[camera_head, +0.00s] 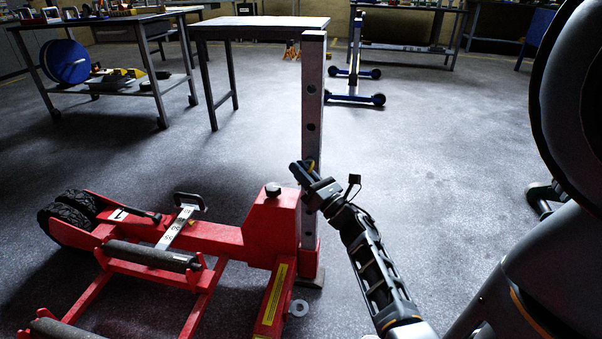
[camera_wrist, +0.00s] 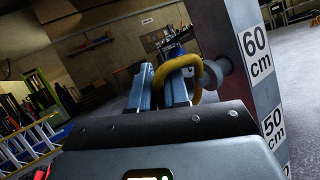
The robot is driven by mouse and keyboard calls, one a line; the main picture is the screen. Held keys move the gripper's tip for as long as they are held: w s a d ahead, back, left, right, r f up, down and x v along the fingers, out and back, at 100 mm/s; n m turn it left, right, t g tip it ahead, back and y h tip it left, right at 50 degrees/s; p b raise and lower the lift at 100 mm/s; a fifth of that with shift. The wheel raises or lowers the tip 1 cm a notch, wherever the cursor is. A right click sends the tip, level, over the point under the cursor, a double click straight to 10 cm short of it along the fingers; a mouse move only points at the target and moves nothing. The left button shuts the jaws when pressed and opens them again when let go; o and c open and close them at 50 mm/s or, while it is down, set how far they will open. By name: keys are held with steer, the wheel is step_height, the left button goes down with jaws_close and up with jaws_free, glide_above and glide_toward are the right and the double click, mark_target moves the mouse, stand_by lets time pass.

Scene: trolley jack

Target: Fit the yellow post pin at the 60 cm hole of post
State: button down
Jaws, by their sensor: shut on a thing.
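The upright grey post (camera_head: 313,60) rises from the red jack (camera_head: 272,228) and has a row of dark holes. In the wrist view the post (camera_wrist: 238,25) carries a "60 cm" label (camera_wrist: 256,50) and a "50 cm" label (camera_wrist: 273,128). My gripper (camera_head: 304,172) is at the post's side; in the wrist view its blue fingers (camera_wrist: 162,84) are shut on the yellow looped handle of the post pin (camera_wrist: 198,70). The pin's grey shank points at the post face level with the 60 cm label. How deep it sits is hidden.
Red jack legs with black rollers (camera_head: 150,256) spread at the lower left. A small table (camera_head: 262,22) stands behind the post and a workbench (camera_head: 100,18) at the back left. A blue-wheeled stand (camera_head: 356,98) is behind right.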

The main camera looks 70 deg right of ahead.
steer(key=shift+w+d+b, duration=0.1)
steer(key=shift+d+b, duration=0.25)
steer(key=shift+d, duration=0.75)
steer(key=c, duration=1)
jaws_free()
steer(key=shift+v, duration=3.9)
